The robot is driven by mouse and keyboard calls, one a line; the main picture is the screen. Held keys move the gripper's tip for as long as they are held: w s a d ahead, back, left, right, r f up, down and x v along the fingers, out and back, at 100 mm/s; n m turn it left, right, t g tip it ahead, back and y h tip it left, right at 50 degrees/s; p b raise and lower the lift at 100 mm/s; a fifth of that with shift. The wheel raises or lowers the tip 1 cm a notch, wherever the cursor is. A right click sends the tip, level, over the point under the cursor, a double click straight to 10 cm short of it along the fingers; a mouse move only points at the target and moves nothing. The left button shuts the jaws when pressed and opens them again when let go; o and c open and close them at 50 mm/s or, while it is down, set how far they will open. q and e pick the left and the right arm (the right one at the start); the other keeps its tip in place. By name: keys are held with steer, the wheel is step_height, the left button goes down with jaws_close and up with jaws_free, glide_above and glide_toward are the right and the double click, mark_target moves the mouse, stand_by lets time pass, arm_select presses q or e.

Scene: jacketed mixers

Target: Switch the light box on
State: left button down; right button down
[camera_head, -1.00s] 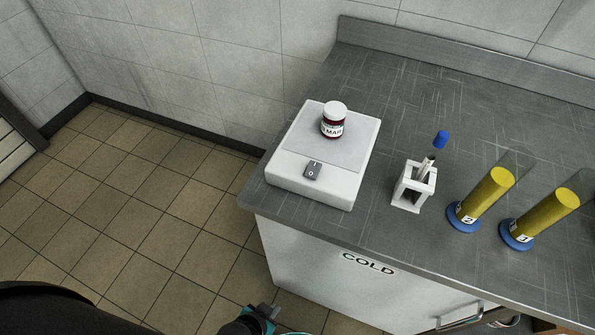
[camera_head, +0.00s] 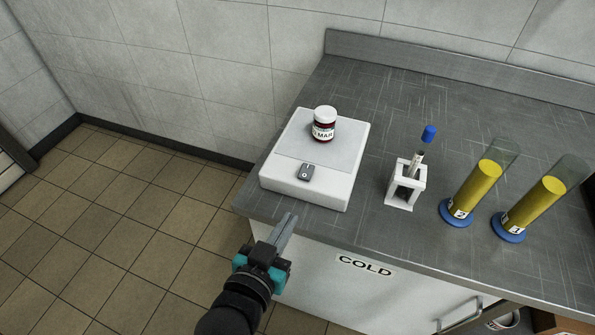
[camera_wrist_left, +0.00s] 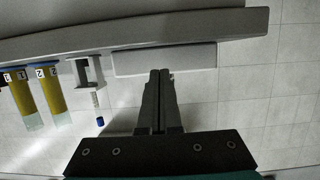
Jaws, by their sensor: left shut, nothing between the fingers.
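The white light box (camera_head: 327,190) lies near the left end of the grey counter, and its pale top panel shows no clear glow. A small jar with a white lid and dark red contents (camera_head: 324,124) stands on the panel. My left gripper (camera_head: 289,217) is shut and empty, in front of the counter edge and a little below the box in the picture. In the left wrist view its shut fingers (camera_wrist_left: 160,75) overlap the box's side (camera_wrist_left: 190,58). My right gripper is not seen.
A white stand (camera_head: 404,186) holding a blue-capped tube stands right of the box. Two cylinders of yellow liquid on blue bases, one here (camera_head: 473,188) and one here (camera_head: 535,205), are farther right. The cupboard front below is labelled COLD (camera_head: 364,265). A wall closes the back.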

arm_select(q)
step_height(320, 180, up, 9)
steer(key=t, duration=0.2)
steer(key=shift+a+f, duration=0.15)
steer(key=shift+a, duration=0.05)
steer(key=shift+w, duration=0.1)
